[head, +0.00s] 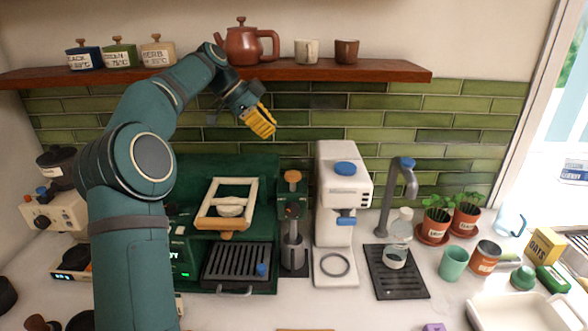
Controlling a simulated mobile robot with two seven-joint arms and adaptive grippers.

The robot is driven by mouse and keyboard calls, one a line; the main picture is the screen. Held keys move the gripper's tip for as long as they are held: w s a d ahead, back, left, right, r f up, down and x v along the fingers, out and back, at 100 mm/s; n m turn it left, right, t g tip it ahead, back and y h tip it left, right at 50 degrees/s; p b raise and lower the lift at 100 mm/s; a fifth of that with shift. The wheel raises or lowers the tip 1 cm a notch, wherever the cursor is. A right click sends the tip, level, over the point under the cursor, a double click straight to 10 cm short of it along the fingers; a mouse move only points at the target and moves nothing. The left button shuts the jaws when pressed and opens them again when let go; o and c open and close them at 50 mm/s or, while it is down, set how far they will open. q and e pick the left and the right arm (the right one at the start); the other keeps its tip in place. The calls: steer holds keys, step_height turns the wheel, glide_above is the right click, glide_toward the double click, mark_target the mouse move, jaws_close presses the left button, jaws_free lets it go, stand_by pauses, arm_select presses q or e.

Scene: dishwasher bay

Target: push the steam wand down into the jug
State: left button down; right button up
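The steam wand (292,211) appears to be the slim part on the narrow dark green unit with an orange-brown knob, right of the green coffee machine. A grey metal jug (294,257) stands upright directly below it. At this size I cannot tell whether the wand's tip is inside the jug. My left gripper (262,122), with yellow fingers, is high in front of the tiled wall, above and left of the wand and apart from it. Its fingers are seen from the side, so their opening is unclear; no held object shows. My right gripper is not in view.
A wooden shelf (400,70) with a teapot (245,45), cups and canisters runs above. The coffee machine's drip tray (237,262) is left of the jug; a white machine (338,195) stands close on its right. Pots, cups and a tap (408,180) are further right.

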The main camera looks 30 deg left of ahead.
arm_select(q)
steer(key=b, duration=0.1)
glide_above(294, 175)
steer(key=shift+h, duration=0.3)
steer(key=f, duration=0.6)
steer(key=shift+s+a, duration=0.1)
steer(key=shift+s, duration=0.15)
steer(key=f, duration=0.3)
steer(key=shift+w+d+f, duration=0.2)
steer(key=shift+f, duration=0.65)
